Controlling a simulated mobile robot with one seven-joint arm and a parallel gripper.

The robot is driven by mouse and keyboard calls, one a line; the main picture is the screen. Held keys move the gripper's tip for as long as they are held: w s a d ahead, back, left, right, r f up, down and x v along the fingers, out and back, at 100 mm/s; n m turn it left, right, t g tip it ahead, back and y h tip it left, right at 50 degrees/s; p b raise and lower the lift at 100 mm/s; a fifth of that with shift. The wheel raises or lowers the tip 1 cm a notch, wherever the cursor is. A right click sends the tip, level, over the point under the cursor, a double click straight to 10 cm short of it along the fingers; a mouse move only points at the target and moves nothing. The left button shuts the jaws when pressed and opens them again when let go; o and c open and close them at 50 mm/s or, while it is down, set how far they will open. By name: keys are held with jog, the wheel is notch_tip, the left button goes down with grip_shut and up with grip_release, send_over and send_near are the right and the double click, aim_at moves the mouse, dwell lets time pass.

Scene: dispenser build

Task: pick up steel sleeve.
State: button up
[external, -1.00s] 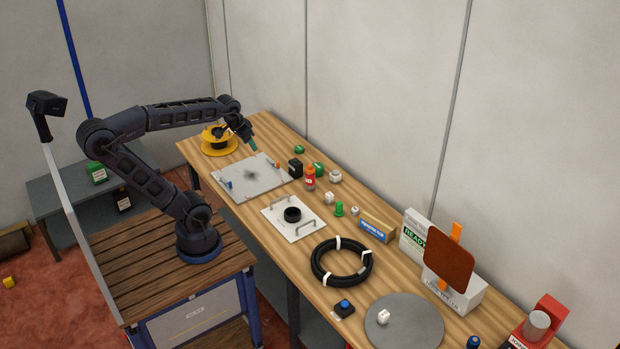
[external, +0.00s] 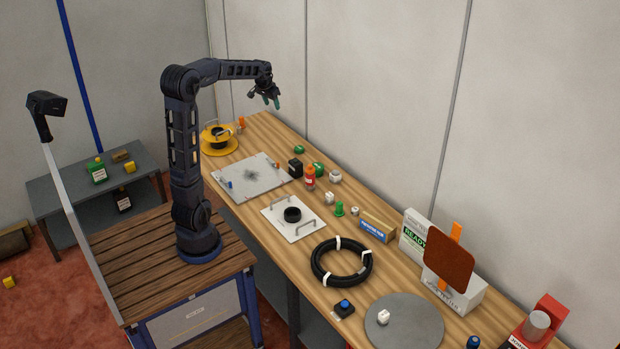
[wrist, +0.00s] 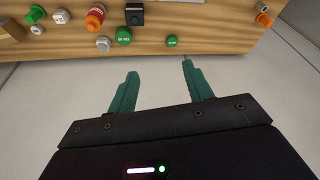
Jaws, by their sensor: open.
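My gripper (external: 270,100) is raised in the air above the bench's back edge, near the wall. In the wrist view its two green fingers (wrist: 157,82) are spread apart with nothing between them. I cannot pick out a steel sleeve for certain.
A red bottle (external: 310,180), a black block (external: 295,168) and green round pieces (external: 318,169) stand near the grey plate (external: 240,185). A yellow spool (external: 219,147) is at the far end. A black hose coil (external: 318,270) lies mid-bench. The wall is close behind.

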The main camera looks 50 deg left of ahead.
jog(key=w+a+f+n, duration=0.1)
jog(key=w+a+f, duration=0.2)
jog(key=a, duration=0.3)
jog(key=w+a+f, duration=0.2)
jog(key=a+f, duration=0.1)
jog(key=a, duration=0.4)
jog(key=n+g, duration=0.1)
jog(key=n, duration=0.2)
send_near(238, 127)
jog(key=x, duration=1)
jog(key=shift+w+f, duration=0.15)
jog(key=shift+f, duration=0.15)
grip_shut()
